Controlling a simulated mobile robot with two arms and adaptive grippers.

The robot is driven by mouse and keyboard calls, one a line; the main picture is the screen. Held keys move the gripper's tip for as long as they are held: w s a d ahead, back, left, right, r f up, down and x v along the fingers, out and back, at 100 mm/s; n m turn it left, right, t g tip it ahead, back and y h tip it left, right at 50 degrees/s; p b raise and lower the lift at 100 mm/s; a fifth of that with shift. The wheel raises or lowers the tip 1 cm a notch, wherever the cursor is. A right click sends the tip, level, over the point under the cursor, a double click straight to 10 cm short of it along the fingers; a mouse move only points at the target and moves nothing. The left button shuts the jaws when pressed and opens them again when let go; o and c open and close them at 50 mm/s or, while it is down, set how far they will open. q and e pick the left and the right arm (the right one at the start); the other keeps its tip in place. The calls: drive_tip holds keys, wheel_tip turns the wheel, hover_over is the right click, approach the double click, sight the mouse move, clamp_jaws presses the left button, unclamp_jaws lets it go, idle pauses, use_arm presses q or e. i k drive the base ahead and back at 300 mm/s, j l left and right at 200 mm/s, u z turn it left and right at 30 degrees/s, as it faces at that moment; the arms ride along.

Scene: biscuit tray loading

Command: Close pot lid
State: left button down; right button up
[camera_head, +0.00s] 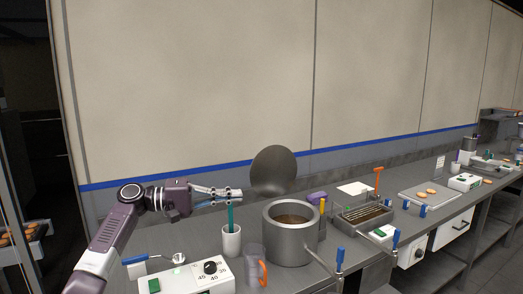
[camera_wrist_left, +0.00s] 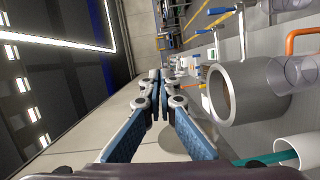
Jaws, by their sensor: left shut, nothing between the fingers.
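The pot (camera_head: 290,250) is a grey cylinder standing on the bench with its top open and brownish contents inside. Its lid (camera_head: 273,170) is a dark round disc, raised and steeply tilted above the pot's back left rim. My left gripper (camera_head: 239,195) is shut and empty, just left of the lid's lower edge and above the bench; I cannot tell whether it touches the lid. In the left wrist view, the shut fingers (camera_wrist_left: 158,80) are beside the pot (camera_wrist_left: 222,95), and a grey disc, apparently the lid (camera_wrist_left: 182,144), is partly hidden by a finger. My right gripper is not in view.
A white cup (camera_head: 231,243) with a green-handled tool stands below my left gripper. A clear jug (camera_head: 254,268) with an orange handle stands left of the pot. A white dial box (camera_head: 190,280) is in front. A grey bin (camera_head: 365,217) stands right of the pot. A wall is behind.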

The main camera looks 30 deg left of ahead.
sight(273, 172)
drive_tip(key=i+j, duration=1.15)
drive_tip(key=j, duration=0.1)
